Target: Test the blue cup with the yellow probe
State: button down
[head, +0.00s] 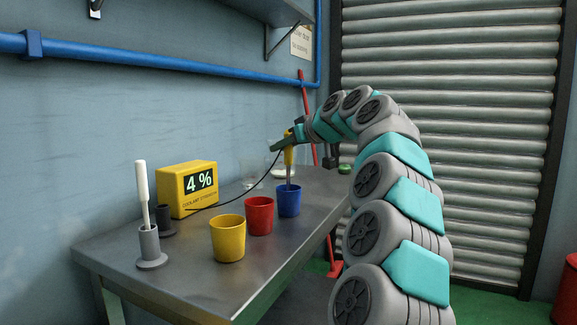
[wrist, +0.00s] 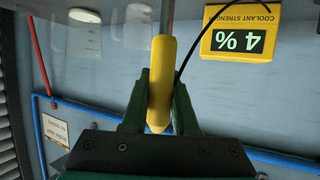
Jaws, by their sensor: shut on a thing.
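The blue cup (head: 289,203) stands upright on the table, at the far end of a row of cups. The yellow probe (head: 289,155) is upright above it, its thin shaft pointing down into the cup's mouth. Whether the tip touches liquid is hidden by the cup wall. My gripper (head: 288,141) is shut on the probe's yellow handle, which also shows between the fingers in the wrist view (wrist: 161,85). A black cable runs from the probe to the yellow meter (head: 173,205), whose display reads 4 %. The blue cup is not visible in the wrist view.
A red cup (head: 259,216) and a yellow cup (head: 227,239) stand nearer on the metal table (head: 190,275). A white stick (head: 143,190) stands in a grey holder (head: 149,246); another grey holder (head: 165,221) is empty. Clear jars show in the wrist view (wrist: 84,38).

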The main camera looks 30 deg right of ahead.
notch_tip(320, 180, up, 7)
jog(key=p, duration=0.4)
jog(key=shift+f, duration=0.2)
jog(key=shift+p, duration=0.3)
dwell(1.8)
